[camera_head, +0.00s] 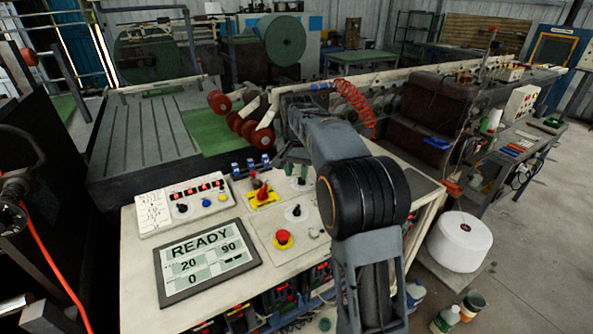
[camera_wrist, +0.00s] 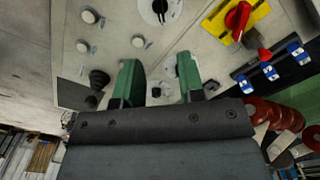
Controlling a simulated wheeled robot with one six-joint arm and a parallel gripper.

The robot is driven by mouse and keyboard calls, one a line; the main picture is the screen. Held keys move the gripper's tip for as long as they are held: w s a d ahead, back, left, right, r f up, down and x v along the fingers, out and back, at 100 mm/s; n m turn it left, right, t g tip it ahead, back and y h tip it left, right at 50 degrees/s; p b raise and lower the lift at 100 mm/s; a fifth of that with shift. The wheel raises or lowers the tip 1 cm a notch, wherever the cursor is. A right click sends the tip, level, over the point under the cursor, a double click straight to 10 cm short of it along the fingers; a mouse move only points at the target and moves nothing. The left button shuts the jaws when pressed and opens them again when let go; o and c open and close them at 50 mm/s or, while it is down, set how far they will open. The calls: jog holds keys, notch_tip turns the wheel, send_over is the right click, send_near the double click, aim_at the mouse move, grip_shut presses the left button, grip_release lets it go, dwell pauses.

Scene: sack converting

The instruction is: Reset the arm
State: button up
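My gripper (camera_wrist: 159,80) shows two green fingers standing apart in the wrist view, with nothing held between them. Beyond the fingers is the pale top of a control panel with knobs and lamps. In the head view my gripper (camera_head: 292,160) is small and partly hidden by my arm, over the far part of the control panel (camera_head: 140,262). My arm reaches from the bottom edge up over the panel, with its black joint in front. A red rotary switch on a yellow plate (camera_head: 263,196) is left of my gripper; it also shows in the wrist view (camera_wrist: 238,18).
The panel carries a READY display (camera_head: 207,262), a red mushroom button (camera_head: 284,238) and blue switches (camera_head: 250,165). Dark red rollers (camera_head: 240,127) stand behind it. A white roll (camera_head: 459,243) is at the right. The floor (camera_head: 545,240) at far right is clear.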

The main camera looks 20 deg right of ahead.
dwell(0.4)
jog(key=s+a+f+n+t, duration=0.1)
jog(key=s+a+n+t, duration=0.1)
jog(key=s, duration=1)
jog(key=s+a+f+n+t, duration=0.2)
jog(key=s+n, duration=0.3)
jog(key=s, duration=0.8)
jog(key=shift+a+f, duration=0.3)
jog(key=shift+a, duration=0.35)
jog(key=shift+d, duration=0.1)
